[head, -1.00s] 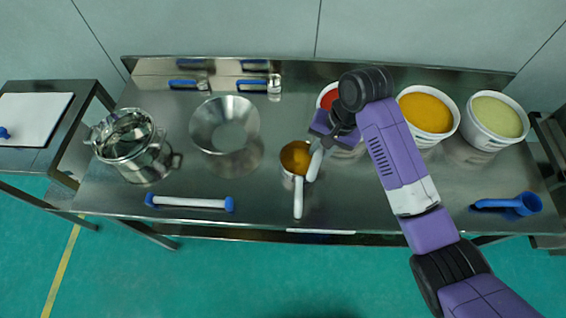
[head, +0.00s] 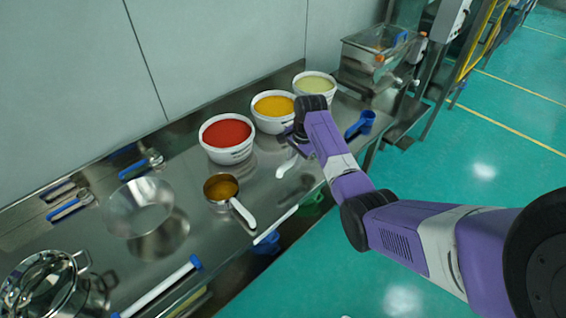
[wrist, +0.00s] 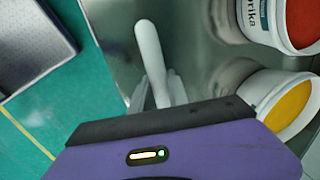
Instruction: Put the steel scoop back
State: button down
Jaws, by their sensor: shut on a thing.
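My gripper (head: 297,140) is shut on a white handle (head: 287,166), taken as the steel scoop's, in front of the yellow powder tub. In the wrist view the handle (wrist: 149,48) sticks out between the fingers (wrist: 158,88). The scoop's bowl is not visible; the gripper body may hide it. A steel pan (head: 221,188) with a white handle and orange-brown powder inside stands on the steel table (head: 200,258), apart from my gripper.
Tubs of red (head: 227,138), yellow (head: 272,111) and pale powder (head: 315,87) line the back. A blue scoop (head: 361,123) lies right. A clear-sided bin (head: 378,50) stands beyond.

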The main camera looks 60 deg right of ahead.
jog(key=shift+a+f+b, duration=0.15)
jog(key=shift+f+b, duration=0.2)
jog(key=shift+f, duration=0.2)
jog(key=b+x, duration=0.2)
jog(key=s+b+x, duration=0.1)
jog(key=b+x, duration=0.1)
jog(key=shift+w+f+b, duration=0.15)
jog(key=shift+f+b, duration=0.25)
jog(key=shift+f, duration=0.1)
jog(key=shift+f, duration=0.25)
jog(key=c, duration=0.7)
grip_release()
jog(key=shift+w+p+v, duration=0.25)
jog(key=shift+p+v, duration=0.9)
jog(key=shift+p, duration=0.05)
jog(key=shift+w+p+v, duration=0.25)
jog(key=shift+p+v, duration=1.4)
jog(key=shift+v, duration=0.75)
